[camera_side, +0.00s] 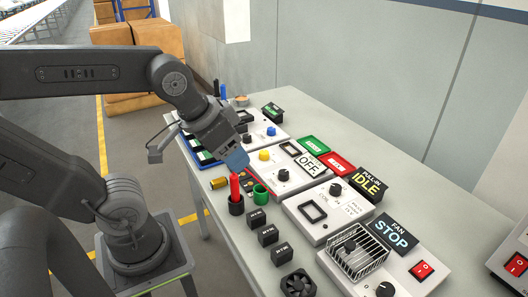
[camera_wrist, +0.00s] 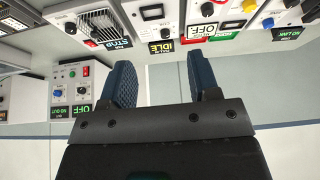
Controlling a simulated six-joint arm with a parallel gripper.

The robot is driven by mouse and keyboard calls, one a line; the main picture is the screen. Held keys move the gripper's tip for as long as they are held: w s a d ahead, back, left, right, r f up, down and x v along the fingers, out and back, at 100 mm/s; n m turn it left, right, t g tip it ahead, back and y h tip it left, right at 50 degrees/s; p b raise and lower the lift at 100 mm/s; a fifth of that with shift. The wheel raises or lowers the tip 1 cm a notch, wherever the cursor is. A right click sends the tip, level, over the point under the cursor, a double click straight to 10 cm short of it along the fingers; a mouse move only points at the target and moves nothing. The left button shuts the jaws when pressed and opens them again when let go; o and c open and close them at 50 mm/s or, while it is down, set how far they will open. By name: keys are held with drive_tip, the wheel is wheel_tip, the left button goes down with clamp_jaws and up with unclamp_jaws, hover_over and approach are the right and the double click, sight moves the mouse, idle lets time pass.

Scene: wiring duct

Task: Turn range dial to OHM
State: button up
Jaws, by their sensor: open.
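My gripper (camera_side: 237,160) hangs over the left part of the bench, above the red and green holders, with its blue fingers touching nothing that I can make out. In the wrist view my gripper (camera_wrist: 162,75) has its two blue fingers apart with nothing between them. No dial carries a readable range or OHM mark, so I cannot tell which is the range dial. Black knobs stand on the panel by the OFF sign (camera_side: 283,174), on the panel by the IDLE sign (camera_side: 335,189), and on the front fan panel (camera_side: 385,289). My gripper partly hides the far panels.
A red-handled tool (camera_side: 235,188) stands upright near my gripper, beside a green cup (camera_side: 260,194). Several black blocks (camera_side: 268,235) and a small fan (camera_side: 298,284) line the near side. A wire cage (camera_side: 358,257) and the STOP sign (camera_side: 391,235) stand right.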

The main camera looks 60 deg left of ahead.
drive_tip(key=w+a+n, duration=0.1)
drive_tip(key=w, duration=0.1)
drive_tip(key=w+a+n+g, duration=0.1)
drive_tip(key=w+n, duration=0.1)
drive_tip(key=w+a+r+n, duration=0.1)
drive_tip(key=w+a+n, duration=0.1)
drive_tip(key=w, duration=0.1)
drive_tip(key=shift+a+g+y, duration=0.1)
drive_tip(key=shift+g+y, duration=0.2)
drive_tip(key=n+g, duration=0.3)
drive_tip(key=n, duration=1.2)
hover_over(264, 152)
wheel_tip(264, 152, down, 10)
drive_tip(key=r, duration=0.1)
wheel_tip(264, 152, down, 14)
drive_tip(key=shift+r, duration=0.25)
drive_tip(key=c, duration=0.9)
